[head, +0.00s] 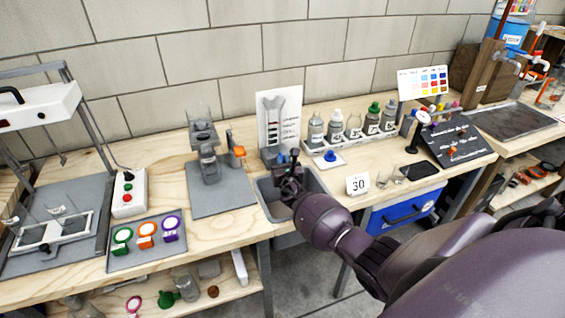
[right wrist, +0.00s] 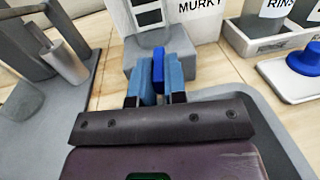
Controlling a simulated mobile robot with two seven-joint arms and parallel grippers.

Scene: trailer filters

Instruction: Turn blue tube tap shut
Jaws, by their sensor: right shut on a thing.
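My right gripper (head: 292,168) reaches in over the grey sink at the middle of the bench. In the right wrist view its two light-blue fingers (right wrist: 156,88) are shut on the blue tube tap (right wrist: 158,66), a narrow dark-blue piece standing upright between them. The tap is in front of a grey block (right wrist: 192,58) below a white card with a dark tube drawing. In the head view the tap is mostly hidden by the gripper, and its exact turn cannot be told. My left gripper is not in view.
The sink (head: 316,183) lies under the gripper. A clamp stand (head: 208,150) is to its left on a grey mat. A wall closes off the back.

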